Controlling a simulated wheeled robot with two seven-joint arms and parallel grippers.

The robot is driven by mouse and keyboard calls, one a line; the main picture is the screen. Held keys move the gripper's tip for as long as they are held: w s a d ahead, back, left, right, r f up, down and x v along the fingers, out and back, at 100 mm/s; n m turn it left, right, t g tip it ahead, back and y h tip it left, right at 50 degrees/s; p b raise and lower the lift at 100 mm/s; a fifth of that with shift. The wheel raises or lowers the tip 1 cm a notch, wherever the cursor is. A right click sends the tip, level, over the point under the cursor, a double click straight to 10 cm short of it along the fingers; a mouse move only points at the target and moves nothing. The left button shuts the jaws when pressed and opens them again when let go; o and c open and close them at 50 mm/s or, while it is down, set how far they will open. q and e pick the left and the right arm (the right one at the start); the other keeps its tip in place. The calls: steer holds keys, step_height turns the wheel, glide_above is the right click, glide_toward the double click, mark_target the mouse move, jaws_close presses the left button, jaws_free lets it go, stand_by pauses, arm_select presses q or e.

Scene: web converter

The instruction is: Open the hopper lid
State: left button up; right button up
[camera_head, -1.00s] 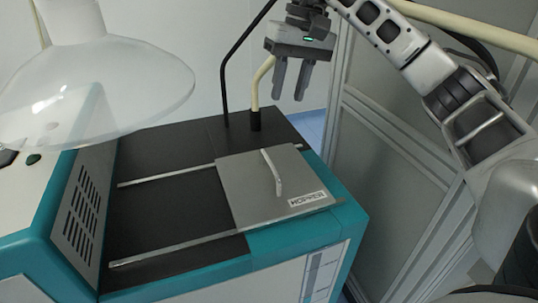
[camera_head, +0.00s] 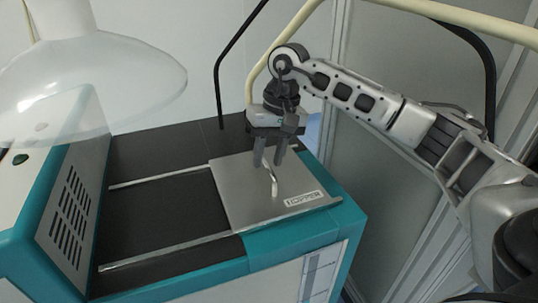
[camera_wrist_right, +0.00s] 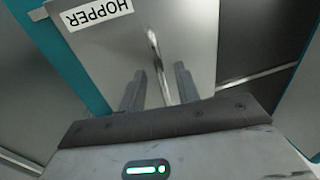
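The hopper lid (camera_head: 236,196) is a flat grey metal plate lying on the machine's dark top, with a HOPPER label (camera_head: 305,198) and a bar handle (camera_head: 273,181). In the right wrist view the lid (camera_wrist_right: 200,35), label (camera_wrist_right: 97,13) and handle (camera_wrist_right: 158,62) also show. My right gripper (camera_head: 269,163) points down over the far end of the handle. Its two fingers are apart, one on each side of the handle in the right wrist view (camera_wrist_right: 160,80). I see no clear contact with the handle. My left gripper is not in view.
Two metal rails (camera_head: 165,250) run left from the lid across the dark machine top (camera_head: 160,213). A transparent funnel (camera_head: 95,85) hangs at the upper left. A vented teal housing (camera_head: 68,205) stands at left, and grey panels (camera_head: 385,170) stand at right.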

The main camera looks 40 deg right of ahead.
jaws_close()
steer(key=w+a, duration=0.1)
steer(key=a, duration=0.3)
steer(key=w+a, duration=0.1)
steer(key=a, duration=0.3)
steer(key=w+a, duration=0.1)
steer(key=a, duration=0.3)
steer(key=shift+a, duration=0.3)
steer(key=shift+c, duration=0.9)
jaws_free()
steer(key=shift+o, duration=0.9)
